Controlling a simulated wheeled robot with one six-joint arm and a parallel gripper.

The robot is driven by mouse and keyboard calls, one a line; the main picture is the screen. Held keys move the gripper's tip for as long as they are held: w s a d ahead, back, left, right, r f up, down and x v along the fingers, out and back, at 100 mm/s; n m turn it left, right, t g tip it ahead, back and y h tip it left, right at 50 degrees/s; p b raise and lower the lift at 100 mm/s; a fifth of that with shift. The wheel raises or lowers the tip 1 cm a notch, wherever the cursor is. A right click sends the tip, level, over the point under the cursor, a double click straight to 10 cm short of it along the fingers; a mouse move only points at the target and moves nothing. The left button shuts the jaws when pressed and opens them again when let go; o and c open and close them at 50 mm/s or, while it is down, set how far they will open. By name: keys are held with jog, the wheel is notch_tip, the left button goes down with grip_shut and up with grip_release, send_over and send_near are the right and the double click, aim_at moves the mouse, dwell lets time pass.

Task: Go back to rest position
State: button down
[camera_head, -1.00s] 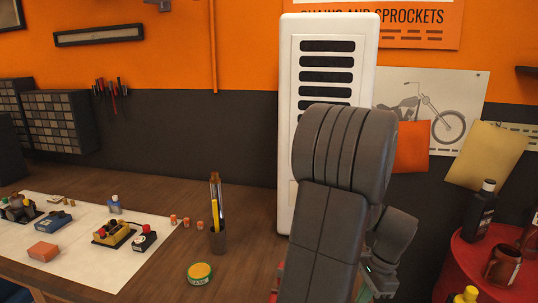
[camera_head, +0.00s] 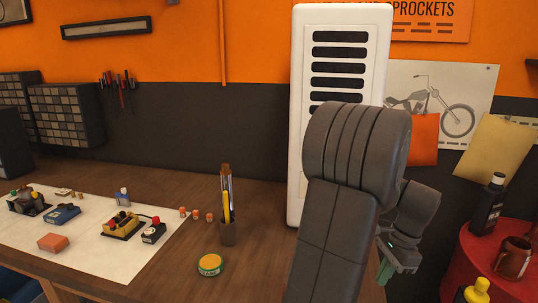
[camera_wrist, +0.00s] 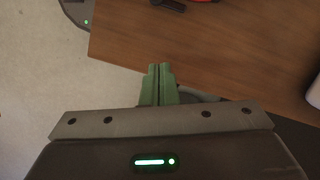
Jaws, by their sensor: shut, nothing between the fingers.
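My gripper (camera_wrist: 158,84) shows in the wrist view as two green fingers closed side by side, with nothing between them. It points down past the edge of the wooden bench. In the head view my gripper (camera_head: 396,262) shows small and green at the lower right, partly hidden behind my grey arm. My arm is folded up in front of the white vented panel (camera_head: 298,120).
The wooden bench (camera_head: 180,265) carries a white sheet (camera_head: 75,260) with several small parts, a pen cup (camera_head: 228,234) and a round tin (camera_head: 209,264). A red round table (camera_head: 450,270) with bottles and a mug stands at right. Pale floor (camera_wrist: 50,90) is clear.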

jog(key=s+a+r+m+h+b, duration=0.1)
jog(key=s+a+r+m+h, duration=0.15)
jog(key=a+r+m, duration=0.5)
jog(key=shift+n, duration=0.85)
jog(key=shift+w+a+f, duration=0.2)
jog(key=shift+f, duration=0.65)
jog(key=shift+w+a+f, duration=0.15)
jog(key=shift+a+f, duration=0.05)
jog(key=shift+f, duration=0.65)
jog(key=shift+w+a+f, duration=0.2)
jog(key=shift+f, duration=0.65)
jog(key=shift+r+t+h, duration=0.1)
jog(key=shift+t+h, duration=0.15)
jog(key=shift+t, duration=0.05)
